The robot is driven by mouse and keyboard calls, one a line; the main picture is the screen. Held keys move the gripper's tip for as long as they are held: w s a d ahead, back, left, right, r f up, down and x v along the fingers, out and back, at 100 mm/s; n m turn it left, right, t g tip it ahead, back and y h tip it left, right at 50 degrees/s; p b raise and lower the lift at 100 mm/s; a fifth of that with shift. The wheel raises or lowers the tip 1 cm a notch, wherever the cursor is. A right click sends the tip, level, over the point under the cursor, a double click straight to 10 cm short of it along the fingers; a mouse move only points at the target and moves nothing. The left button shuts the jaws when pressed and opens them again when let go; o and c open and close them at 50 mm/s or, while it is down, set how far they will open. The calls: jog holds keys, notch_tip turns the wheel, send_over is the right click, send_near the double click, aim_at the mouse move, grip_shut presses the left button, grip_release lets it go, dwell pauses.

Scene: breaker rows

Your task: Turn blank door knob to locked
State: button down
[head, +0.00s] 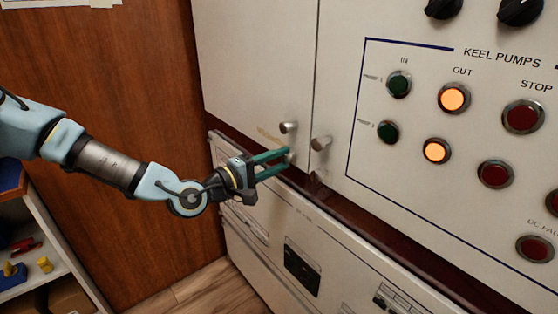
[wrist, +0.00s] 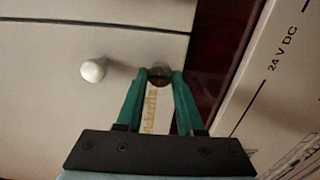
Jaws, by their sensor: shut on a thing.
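The blank door (head: 255,60) is the plain off-white left cabinet door, and it looks closed. My gripper (head: 288,156) reaches in from the left to the door's lower right corner. Its green fingers are shut on a small round knob (wrist: 160,73) at the door's bottom edge, seen in the wrist view. The fingers hide most of this knob, so its turn position cannot be told. A pale round knob (head: 288,127) stands just above the fingers; it also shows in the wrist view (wrist: 93,70). A faint yellow label (wrist: 152,108) lies beside the gripped knob, too blurred to read.
The right door carries a knob (head: 320,143), a lower small knob (head: 318,177) and a panel of lamps and buttons such as a red button (head: 523,117). Drawer-like units (head: 300,262) lie below. A shelf (head: 40,275) with small items stands at lower left.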

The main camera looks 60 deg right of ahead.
jog(key=c, duration=0.5)
grip_release()
jog(key=b+v, duration=0.2)
jog(key=v, duration=0.8)
jog(key=shift+a+b, duration=0.35)
jog(key=shift+a, duration=0.05)
jog(key=shift+w, duration=0.1)
